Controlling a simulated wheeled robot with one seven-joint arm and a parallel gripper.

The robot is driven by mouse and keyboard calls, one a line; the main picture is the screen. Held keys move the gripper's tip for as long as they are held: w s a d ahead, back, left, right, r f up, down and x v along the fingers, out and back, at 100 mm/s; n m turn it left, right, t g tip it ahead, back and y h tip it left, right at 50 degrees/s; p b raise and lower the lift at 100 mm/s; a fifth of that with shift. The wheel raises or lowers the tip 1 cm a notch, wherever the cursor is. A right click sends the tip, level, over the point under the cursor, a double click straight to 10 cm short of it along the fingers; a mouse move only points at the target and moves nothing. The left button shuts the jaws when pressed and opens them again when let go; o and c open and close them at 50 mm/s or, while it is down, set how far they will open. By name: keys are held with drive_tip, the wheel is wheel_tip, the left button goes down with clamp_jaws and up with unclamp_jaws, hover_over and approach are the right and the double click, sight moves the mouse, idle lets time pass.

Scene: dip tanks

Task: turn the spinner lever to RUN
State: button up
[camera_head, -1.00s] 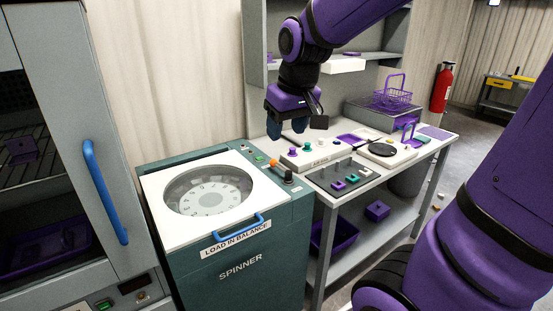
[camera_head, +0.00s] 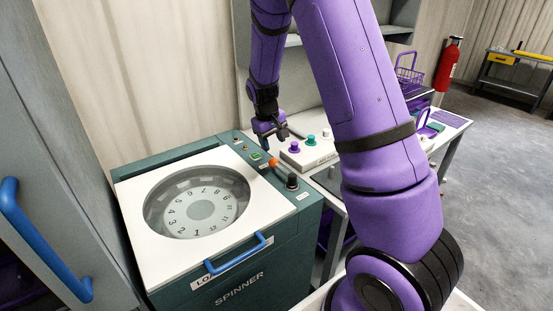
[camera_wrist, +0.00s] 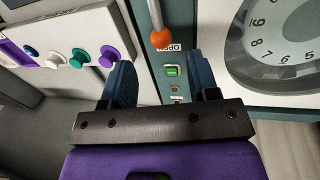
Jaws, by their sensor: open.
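The spinner (camera_head: 215,262) is a teal machine with a white lid (camera_head: 140,212) and a round window. Its lever, with an orange ball end (camera_head: 272,162), is on the control strip along the lid's right side. In the wrist view the orange ball (camera_wrist: 160,39) hangs on a grey rod, with an upside-down OPEN label beside it. My gripper (camera_head: 270,135) is just behind the lever, pointing down. In the wrist view my gripper (camera_wrist: 162,75) is open and empty, its blue fingers apart, with the ball beyond the fingertips and roughly centred between them. No RUN mark is readable.
A green button (camera_wrist: 172,71) is on the strip between my fingers in the wrist view. A white box with coloured knobs (camera_head: 311,154) is close on the right. The lid has a blue handle (camera_head: 238,254).

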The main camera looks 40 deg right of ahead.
sight(278, 165)
drive_tip(key=d+f, duration=0.1)
drive_tip(key=f, duration=0.6)
drive_tip(key=d+f, duration=0.1)
drive_tip(key=f, duration=0.3)
drive_tip(key=shift+w+d+f, duration=0.15)
drive_tip(key=shift+w+d, duration=0.15)
drive_tip(key=shift+w, duration=0.1)
drive_tip(key=c, duration=1)
clamp_jaws()
